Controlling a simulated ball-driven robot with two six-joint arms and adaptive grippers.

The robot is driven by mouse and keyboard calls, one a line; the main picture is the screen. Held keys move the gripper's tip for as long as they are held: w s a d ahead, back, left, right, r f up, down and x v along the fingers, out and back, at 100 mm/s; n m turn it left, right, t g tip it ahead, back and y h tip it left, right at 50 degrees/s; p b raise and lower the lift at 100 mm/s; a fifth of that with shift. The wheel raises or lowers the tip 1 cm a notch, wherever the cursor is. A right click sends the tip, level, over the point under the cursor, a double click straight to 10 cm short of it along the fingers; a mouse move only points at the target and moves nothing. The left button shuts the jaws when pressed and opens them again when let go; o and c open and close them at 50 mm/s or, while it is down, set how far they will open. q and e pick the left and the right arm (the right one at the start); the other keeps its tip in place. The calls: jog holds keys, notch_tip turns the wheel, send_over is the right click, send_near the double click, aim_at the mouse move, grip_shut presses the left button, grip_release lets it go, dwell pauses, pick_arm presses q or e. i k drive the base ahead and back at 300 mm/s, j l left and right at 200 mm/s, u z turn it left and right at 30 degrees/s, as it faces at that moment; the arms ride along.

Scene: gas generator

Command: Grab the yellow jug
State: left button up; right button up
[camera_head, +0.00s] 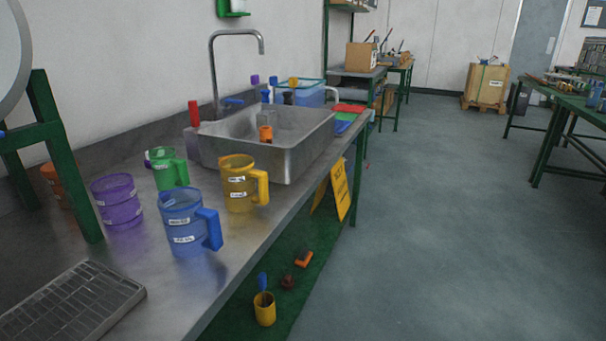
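The yellow jug (237,184) stands upright on the steel counter (214,246), in front of the sink. Its handle points to the right, near the counter's front edge. It has white labels on its side. Neither of my grippers shows in the head view, so I cannot see whether they are open or shut.
A blue jug (183,224) stands nearer, left of the yellow one. A green jug (170,168) and a purple jug (117,202) are behind. The sink (285,153) with its tap (213,65) lies beyond. A metal grate (74,301) is at near left. The floor (435,240) right is clear.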

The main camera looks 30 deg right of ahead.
aim_at(237, 173)
jog(key=z, duration=0.65)
jog(key=i+l, duration=0.1)
jog(key=i+l+u, duration=0.65)
jog(key=l, duration=0.25)
jog(key=k, duration=0.05)
